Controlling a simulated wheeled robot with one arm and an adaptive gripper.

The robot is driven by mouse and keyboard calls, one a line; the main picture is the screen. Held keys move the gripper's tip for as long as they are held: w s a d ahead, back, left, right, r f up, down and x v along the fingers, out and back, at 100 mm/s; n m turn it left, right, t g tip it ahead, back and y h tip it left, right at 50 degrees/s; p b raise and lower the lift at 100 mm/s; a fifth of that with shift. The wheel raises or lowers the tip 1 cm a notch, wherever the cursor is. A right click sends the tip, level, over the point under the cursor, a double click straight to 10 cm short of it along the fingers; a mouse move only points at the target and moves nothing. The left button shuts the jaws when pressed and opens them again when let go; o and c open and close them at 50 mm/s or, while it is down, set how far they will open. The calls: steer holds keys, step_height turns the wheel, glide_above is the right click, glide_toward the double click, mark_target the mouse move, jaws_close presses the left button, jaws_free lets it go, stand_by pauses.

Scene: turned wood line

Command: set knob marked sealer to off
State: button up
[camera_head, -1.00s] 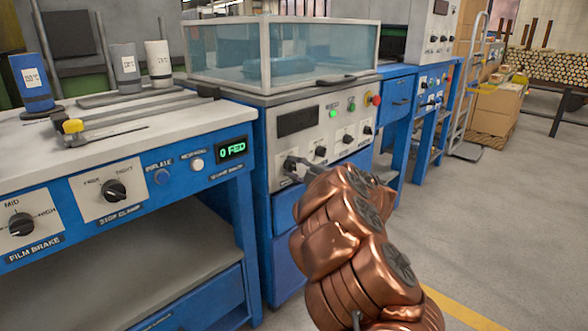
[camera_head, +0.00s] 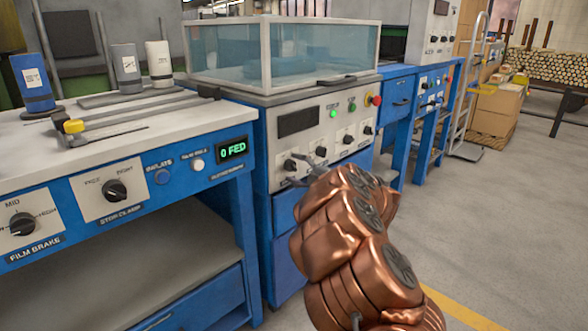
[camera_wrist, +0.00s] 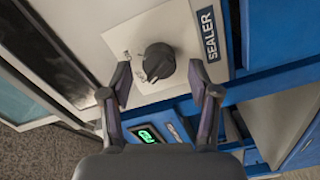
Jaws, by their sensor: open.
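The sealer knob (camera_wrist: 160,60) is a round black knob on a pale plate, with a dark blue SEALER label (camera_wrist: 208,34) beside it in the wrist view. Its pointer seems to face the lower left of that view; the position markings are too small to read. My gripper (camera_wrist: 161,76) is open, with one finger on each side of the knob in the picture; I see no clear contact. In the head view the sealer knob (camera_head: 290,165) is the leftmost on the glass-topped machine's panel, with my gripper (camera_head: 306,170) just to its right.
More knobs (camera_head: 348,139), lit buttons and a red button (camera_head: 376,100) sit further right on the panel. A blue bench (camera_head: 110,260) with a "0 FED" display (camera_head: 232,150) stands close at left. The floor (camera_head: 480,220) at right is clear.

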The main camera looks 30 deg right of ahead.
steer(key=v, duration=1.1)
